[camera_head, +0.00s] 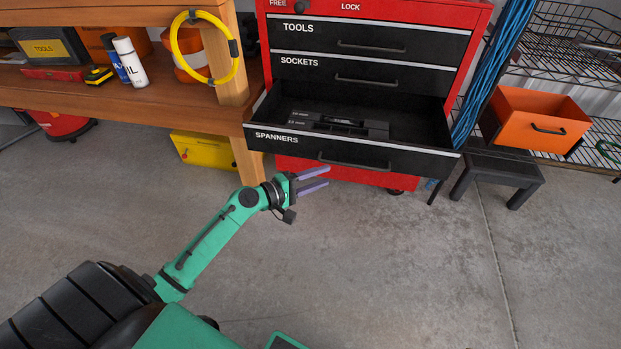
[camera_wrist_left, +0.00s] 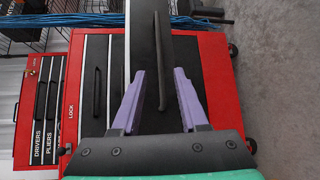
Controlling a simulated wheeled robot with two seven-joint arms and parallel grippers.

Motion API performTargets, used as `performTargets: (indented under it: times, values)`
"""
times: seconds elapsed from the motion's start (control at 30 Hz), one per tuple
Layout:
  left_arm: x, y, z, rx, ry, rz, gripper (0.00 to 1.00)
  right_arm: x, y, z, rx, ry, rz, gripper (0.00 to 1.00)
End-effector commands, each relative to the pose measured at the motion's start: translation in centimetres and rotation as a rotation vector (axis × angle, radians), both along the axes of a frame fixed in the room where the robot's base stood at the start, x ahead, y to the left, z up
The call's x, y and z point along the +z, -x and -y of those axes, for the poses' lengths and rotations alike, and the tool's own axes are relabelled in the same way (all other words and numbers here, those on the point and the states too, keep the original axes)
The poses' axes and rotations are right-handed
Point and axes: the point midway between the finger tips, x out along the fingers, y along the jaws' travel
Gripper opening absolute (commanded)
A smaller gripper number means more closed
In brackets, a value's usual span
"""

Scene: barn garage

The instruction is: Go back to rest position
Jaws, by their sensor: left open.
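My left gripper (camera_head: 314,180) is in front of the red tool cabinet (camera_head: 404,180), just below the open spanners drawer (camera_head: 290,138). Its two purple fingers are apart with nothing between them in the head view. In the left wrist view the gripper (camera_wrist_left: 157,95) faces the cabinet, with a dark drawer handle (camera_wrist_left: 160,60) in line between the fingertips. I cannot tell a contact there, and the head view shows the fingers apart from the handle (camera_head: 362,164). My right gripper is not in view.
A wooden workbench (camera_head: 130,98) with cans and a yellow hose stands on the left. A yellow box (camera_head: 205,150) is under it. A black stool (camera_head: 500,170) and an orange bin (camera_head: 540,118) are on the right. The concrete floor (camera_head: 420,270) in front is clear.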

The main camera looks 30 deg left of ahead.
Motion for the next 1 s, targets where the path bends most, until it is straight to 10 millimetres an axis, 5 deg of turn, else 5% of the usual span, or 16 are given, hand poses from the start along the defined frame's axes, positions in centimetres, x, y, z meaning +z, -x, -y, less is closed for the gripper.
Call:
performTargets:
  times: [0.2, 0.73, 0.87, 1.0]
  values:
    - [0.4, 2.7, -1.6, -0.001, 0.0, -0.001, 0.43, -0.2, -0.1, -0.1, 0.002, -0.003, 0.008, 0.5]
    - [0.0, 3.2, -1.1, -0.021, -0.028, -0.003, 0.43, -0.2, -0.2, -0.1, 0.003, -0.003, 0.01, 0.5]
    - [-3.6, 6.6, 2.8, -0.187, -0.269, -0.023, 0.43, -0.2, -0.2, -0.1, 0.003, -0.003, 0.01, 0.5]
    - [-8.7, 13.0, 6.5, -0.476, -0.695, -0.053, 0.43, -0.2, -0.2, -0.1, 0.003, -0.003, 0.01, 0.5]
